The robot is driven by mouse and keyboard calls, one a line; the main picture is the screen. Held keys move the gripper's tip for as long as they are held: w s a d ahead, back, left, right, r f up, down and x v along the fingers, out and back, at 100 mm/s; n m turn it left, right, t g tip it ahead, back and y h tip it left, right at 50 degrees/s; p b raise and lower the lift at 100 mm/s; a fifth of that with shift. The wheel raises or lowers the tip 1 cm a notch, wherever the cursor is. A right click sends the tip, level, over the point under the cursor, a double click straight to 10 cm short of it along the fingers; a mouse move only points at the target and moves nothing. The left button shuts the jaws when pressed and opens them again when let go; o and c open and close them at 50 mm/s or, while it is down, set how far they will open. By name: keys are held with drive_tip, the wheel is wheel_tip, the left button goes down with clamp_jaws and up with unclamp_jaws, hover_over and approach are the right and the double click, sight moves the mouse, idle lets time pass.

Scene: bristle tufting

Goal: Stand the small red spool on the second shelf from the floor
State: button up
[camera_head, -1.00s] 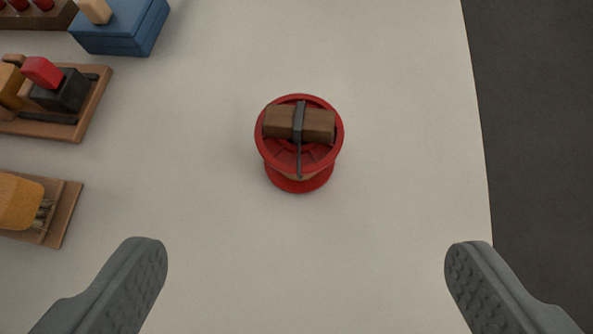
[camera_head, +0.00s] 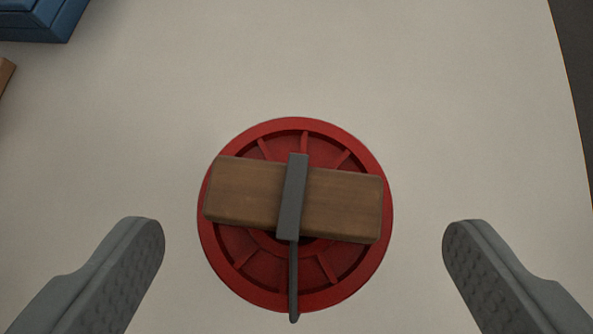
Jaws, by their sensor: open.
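The small red spool (camera_head: 250,265) stands upright on a pale tabletop, seen from above in the head camera view. A brown wooden block (camera_head: 342,205) lies across its top flange, with a dark grey strap or clip (camera_head: 293,200) over the block's middle and a thin stem hanging toward me. My gripper (camera_head: 303,235) is open, one finger on each side of the spool, with a gap between each finger and the rim. The spool's lower part is hidden under its top flange. No shelf is in view.
The pale tabletop (camera_head: 450,90) is clear around the spool. A blue box (camera_head: 35,18) sits at the top left corner, and the edge of a brown wooden piece (camera_head: 5,75) shows below it. The table's right edge borders a dark floor (camera_head: 577,50).

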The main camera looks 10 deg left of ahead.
drive_tip(key=shift+x, duration=2.8)
drive_tip(key=shift+w+a+r, duration=0.1)
drive_tip(key=shift+a+r, duration=0.05)
drive_tip(key=shift+a, duration=0.05)
drive_tip(key=c, duration=1.2)
